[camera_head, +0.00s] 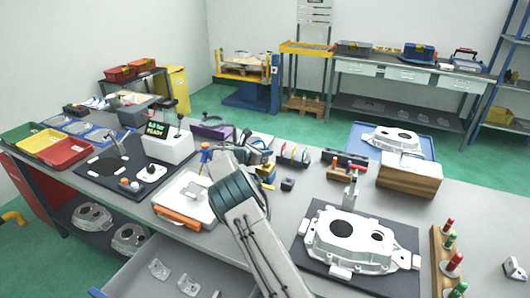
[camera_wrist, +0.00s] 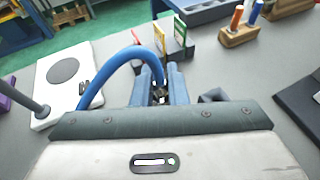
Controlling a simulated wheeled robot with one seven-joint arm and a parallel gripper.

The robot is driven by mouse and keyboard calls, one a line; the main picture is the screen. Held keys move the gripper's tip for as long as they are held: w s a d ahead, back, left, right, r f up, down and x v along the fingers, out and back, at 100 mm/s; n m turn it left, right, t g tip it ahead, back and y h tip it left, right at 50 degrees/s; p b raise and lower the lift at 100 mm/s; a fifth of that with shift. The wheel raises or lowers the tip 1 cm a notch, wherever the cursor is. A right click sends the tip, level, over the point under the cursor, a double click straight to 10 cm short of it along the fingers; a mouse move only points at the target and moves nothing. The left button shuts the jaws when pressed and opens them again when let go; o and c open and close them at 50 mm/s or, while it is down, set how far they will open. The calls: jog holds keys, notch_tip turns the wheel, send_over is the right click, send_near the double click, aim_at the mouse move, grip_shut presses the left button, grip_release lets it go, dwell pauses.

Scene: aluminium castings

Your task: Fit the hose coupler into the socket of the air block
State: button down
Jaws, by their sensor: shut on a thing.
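My gripper (camera_wrist: 160,88) is shut on the hose coupler (camera_wrist: 160,94), a small dark piece mostly hidden between the blue-grey fingers in the wrist view. A blue hose (camera_wrist: 120,60) arcs from it down to the left. In the head view my gripper (camera_head: 262,152) is above the bench, left of the coloured upright cards; the coupler cannot be made out there. A small dark block (camera_head: 288,184) stands on the bench to its right, and shows right of the fingers in the wrist view (camera_wrist: 213,95). I cannot tell whether this is the air block; no socket is visible.
Coloured cards (camera_head: 293,153) stand in a rack beyond my gripper. A white plate (camera_wrist: 62,72) with a grey disc lies to the left. A casting (camera_head: 350,240) sits on a dark mat at right. A white display box (camera_head: 168,143) stands at left.

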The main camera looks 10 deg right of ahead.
jog(key=shift+f, duration=0.35)
jog(key=c, duration=1.4)
grip_release()
jog(key=shift+o, duration=0.2)
jog(key=b+v, duration=0.3)
jog(key=v, duration=1.1)
